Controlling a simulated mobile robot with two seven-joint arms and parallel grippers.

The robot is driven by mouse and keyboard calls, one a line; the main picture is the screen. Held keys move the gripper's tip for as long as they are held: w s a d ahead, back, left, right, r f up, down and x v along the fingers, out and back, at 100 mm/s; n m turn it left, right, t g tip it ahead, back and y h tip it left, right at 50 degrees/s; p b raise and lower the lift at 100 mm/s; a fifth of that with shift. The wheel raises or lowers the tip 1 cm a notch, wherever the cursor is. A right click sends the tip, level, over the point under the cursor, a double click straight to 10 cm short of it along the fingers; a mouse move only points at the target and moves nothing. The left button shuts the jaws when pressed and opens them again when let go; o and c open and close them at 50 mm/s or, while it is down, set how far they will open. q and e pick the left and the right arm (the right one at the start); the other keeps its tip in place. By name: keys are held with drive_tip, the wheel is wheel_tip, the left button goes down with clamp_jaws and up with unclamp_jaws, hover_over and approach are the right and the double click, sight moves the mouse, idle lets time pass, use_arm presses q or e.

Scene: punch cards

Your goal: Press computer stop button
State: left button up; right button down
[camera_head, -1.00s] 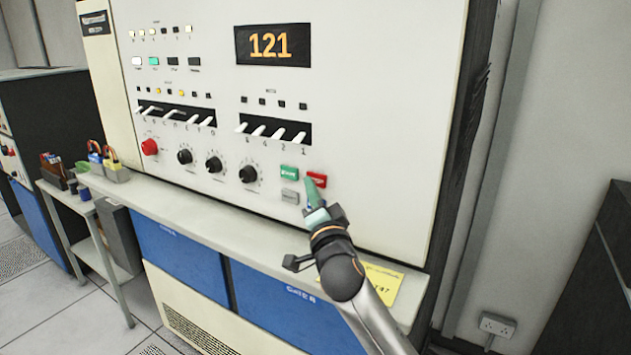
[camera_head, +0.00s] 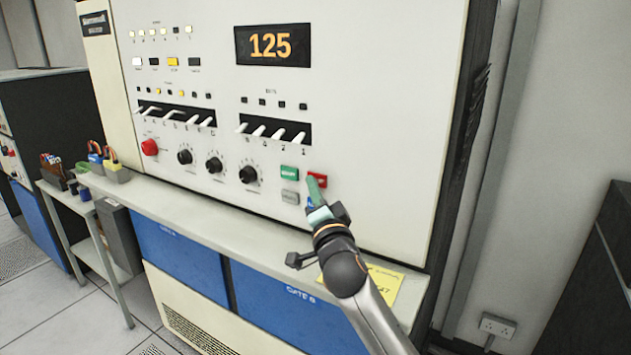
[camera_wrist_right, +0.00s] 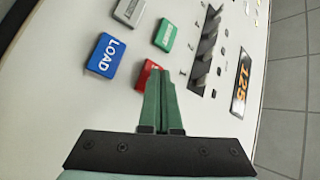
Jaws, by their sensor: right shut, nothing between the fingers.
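The red button (camera_head: 318,180) sits at the lower right of the computer's white panel (camera_head: 370,120), to the right of a green button (camera_head: 289,173). My right gripper (camera_head: 316,184) is shut and empty, its green fingertips at the red button and covering part of it. In the right wrist view the red button (camera_wrist_right: 147,75) shows behind the shut fingertips (camera_wrist_right: 159,72). I cannot tell for sure whether the tips touch it. The display (camera_head: 270,45) reads 125. My left gripper is not in view.
A grey button (camera_head: 290,198) is below the green one, and a blue LOAD button (camera_wrist_right: 103,56) is close by in the wrist view. A shelf ledge (camera_head: 210,215) with a yellow note (camera_head: 385,283) runs below the panel. Knobs and switches are to the left.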

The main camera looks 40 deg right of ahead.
idle(0.6)
drive_tip(key=shift+s+a, duration=0.3)
drive_tip(key=shift+a, duration=0.35)
drive_tip(key=shift+s+a+b, duration=0.15)
drive_tip(key=shift+s+a, duration=0.15)
drive_tip(key=shift+a, duration=0.5)
drive_tip(key=shift+s+a+b, duration=0.2)
drive_tip(key=shift+s+a, duration=0.15)
drive_tip(key=shift+a, duration=0.4)
drive_tip(key=shift+s+a+b, duration=0.15)
drive_tip(key=shift+s+a, duration=0.15)
drive_tip(key=shift+a, duration=0.5)
